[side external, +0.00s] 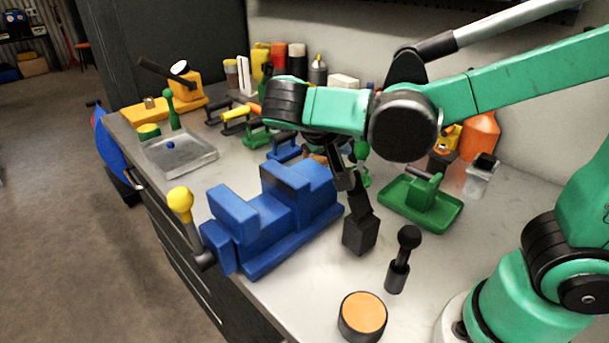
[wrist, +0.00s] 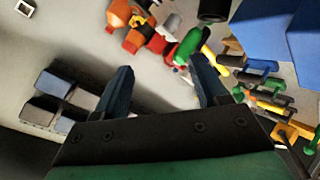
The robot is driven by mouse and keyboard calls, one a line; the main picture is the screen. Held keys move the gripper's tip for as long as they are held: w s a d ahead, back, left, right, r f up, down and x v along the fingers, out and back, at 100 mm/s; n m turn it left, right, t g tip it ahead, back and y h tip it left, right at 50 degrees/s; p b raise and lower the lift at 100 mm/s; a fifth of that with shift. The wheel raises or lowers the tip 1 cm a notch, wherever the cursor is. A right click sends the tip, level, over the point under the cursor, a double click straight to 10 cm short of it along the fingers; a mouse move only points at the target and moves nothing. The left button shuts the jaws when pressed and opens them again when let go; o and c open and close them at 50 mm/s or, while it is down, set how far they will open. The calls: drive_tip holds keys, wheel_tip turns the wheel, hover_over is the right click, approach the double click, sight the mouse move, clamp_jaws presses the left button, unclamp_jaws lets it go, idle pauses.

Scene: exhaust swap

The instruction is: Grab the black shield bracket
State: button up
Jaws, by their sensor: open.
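My gripper (side external: 345,180) hangs below the wrist above the bench, just right of the blue vise. In the wrist view my gripper (wrist: 160,64) has its two dark fingers spread wide, with nothing held between them. I cannot tell for sure which piece is the black shield bracket. A dark bracket-like piece (side external: 234,120) stands in the row of coloured pieces behind the vise, apart from my gripper. A black block (side external: 360,236) with a dark stem above it is below my gripper; whether they touch is unclear.
The blue vise (side external: 270,215) fills the bench's middle. A green tray (side external: 447,217) stands to the right. A black-knobbed tool (side external: 398,270) and a round orange-topped tin (side external: 362,315) are in front. A clear tray (side external: 190,166) lies at the far left. Bottles line the wall.

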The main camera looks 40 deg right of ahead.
drive_tip(key=s+a+r+m+t+h, duration=0.1)
drive_tip(key=a+m+t+h, duration=0.1)
drive_tip(key=a+t, duration=0.25)
drive_tip(key=g, duration=0.1)
hover_over(360, 231)
drive_tip(key=w+a, duration=0.2)
drive_tip(key=a, duration=0.1)
wheel_tip(360, 231, down, 9)
drive_tip(key=shift+x, duration=2.4)
drive_tip(key=shift+w, duration=0.15)
drive_tip(key=shift+c, duration=0.2)
clamp_jaws()
